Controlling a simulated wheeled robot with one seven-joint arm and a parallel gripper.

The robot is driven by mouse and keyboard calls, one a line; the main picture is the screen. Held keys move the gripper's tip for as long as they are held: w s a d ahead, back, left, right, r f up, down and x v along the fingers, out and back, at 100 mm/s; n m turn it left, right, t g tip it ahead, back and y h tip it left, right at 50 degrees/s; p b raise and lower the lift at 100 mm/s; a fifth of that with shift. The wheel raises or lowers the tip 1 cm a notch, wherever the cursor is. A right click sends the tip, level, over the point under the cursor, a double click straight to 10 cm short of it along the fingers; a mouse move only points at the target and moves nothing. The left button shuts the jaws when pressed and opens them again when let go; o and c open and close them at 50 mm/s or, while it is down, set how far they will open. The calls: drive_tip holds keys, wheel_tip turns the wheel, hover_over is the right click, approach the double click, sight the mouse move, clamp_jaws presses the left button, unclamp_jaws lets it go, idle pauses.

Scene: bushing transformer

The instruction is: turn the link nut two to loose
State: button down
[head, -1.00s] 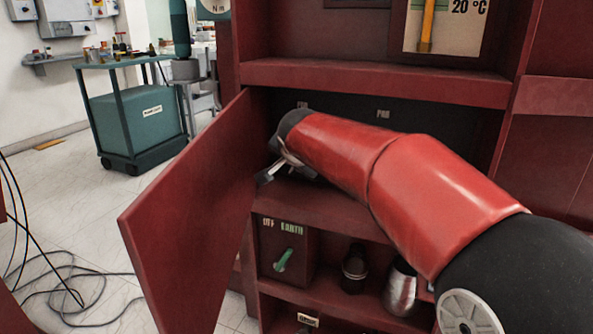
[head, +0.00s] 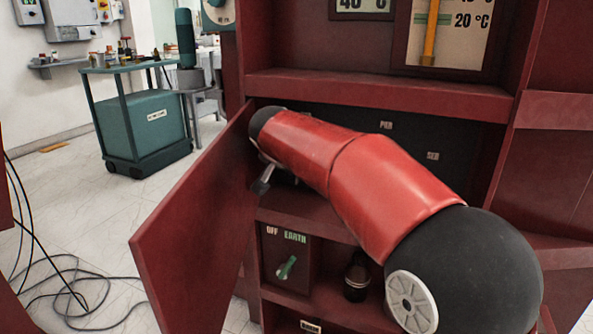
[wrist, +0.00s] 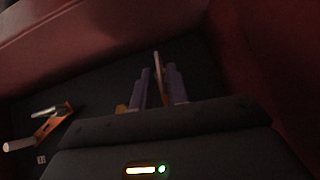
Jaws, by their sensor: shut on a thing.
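In the wrist view my gripper (wrist: 157,88) has its two purple-grey fingers close together around a thin pinkish upright piece (wrist: 157,64). The view is dark, and I cannot tell whether this piece is link nut two or part of its link. Another link (wrist: 52,122), orange with pale rods, lies apart to the left on the dark panel. A small yellow bit (wrist: 121,108) shows beside the left finger. In the head view my red arm reaches into the cabinet's middle bay, next to the open door; the fingertips and the held piece are hidden there.
The open red door (head: 195,225) stands close at the left of my arm. A shelf edge (head: 380,90) runs above it. Below are an OFF/EARTH switch (head: 286,266) and a dark jar (head: 356,278). Cables (head: 75,285) lie on the left floor.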

drive_tip(key=c, duration=1.6)
unclamp_jaws()
